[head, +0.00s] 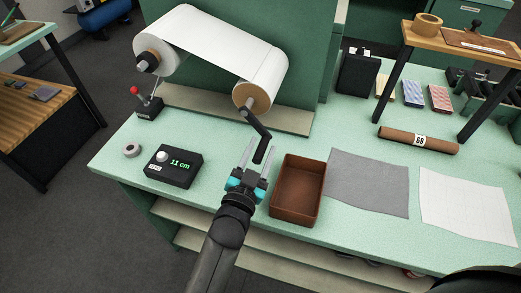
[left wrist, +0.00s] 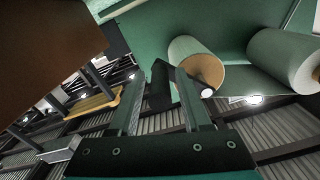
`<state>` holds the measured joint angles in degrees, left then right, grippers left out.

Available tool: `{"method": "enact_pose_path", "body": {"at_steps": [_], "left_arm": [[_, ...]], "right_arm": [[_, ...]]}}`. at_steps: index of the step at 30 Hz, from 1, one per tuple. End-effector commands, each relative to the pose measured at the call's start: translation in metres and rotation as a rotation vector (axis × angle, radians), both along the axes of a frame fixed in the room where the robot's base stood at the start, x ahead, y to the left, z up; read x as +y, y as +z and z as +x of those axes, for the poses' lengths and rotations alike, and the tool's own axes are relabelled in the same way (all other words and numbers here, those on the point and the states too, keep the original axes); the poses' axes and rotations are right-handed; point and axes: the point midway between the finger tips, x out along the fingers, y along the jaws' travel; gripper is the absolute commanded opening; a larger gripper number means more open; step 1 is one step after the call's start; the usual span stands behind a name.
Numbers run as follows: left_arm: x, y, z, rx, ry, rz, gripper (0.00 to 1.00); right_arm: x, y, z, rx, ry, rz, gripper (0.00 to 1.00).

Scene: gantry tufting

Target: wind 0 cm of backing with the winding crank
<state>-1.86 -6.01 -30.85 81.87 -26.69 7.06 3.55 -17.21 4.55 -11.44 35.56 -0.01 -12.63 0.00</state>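The winding crank (head: 262,132) is a black bent arm on the end of the lower roll, its dark handle hanging toward me. My left gripper (head: 257,157) is open at the handle, with a finger to either side of it. In the left wrist view the black handle (left wrist: 160,86) shows between the tips of the open fingers (left wrist: 160,100); I see no firm contact. White backing (head: 225,45) runs from the upper roll (head: 167,38) to the lower roll (head: 254,97). The counter box (head: 174,167) reads 11 cm. My right gripper is not in view.
A brown open tray (head: 299,215) stands just right of my left gripper. A grey sheet (head: 367,182) and a white sheet (head: 466,205) lie farther right. A red-knobbed lever (head: 148,103) and a grey ring (head: 131,150) are at left. A raised wooden shelf (head: 455,42) stands at back right.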

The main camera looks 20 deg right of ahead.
Motion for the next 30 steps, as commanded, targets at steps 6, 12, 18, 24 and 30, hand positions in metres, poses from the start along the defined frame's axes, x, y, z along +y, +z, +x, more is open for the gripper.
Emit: {"method": "enact_pose_path", "body": {"at_steps": [6, 12, 18, 24, 30], "left_arm": [[0.0003, -0.0002, -0.0003, 0.0, 0.0, 0.0, 0.22], [0.0004, -0.0003, -0.0004, 0.0, 0.0, 0.0, 0.0], [0.0003, -0.0004, -0.0004, 0.0, 0.0, 0.0, 0.0], [0.0004, -0.0005, -0.0005, 0.0, 0.0, 0.0, 0.0], [0.0003, -0.0005, -0.0005, 0.001, -0.001, 0.001, 0.0]], "right_arm": [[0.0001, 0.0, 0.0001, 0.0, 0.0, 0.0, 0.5], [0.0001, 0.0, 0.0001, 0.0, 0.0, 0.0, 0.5], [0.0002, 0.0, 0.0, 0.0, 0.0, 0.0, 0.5], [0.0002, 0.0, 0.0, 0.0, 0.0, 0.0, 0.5], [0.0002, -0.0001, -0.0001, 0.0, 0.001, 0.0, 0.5]]}}
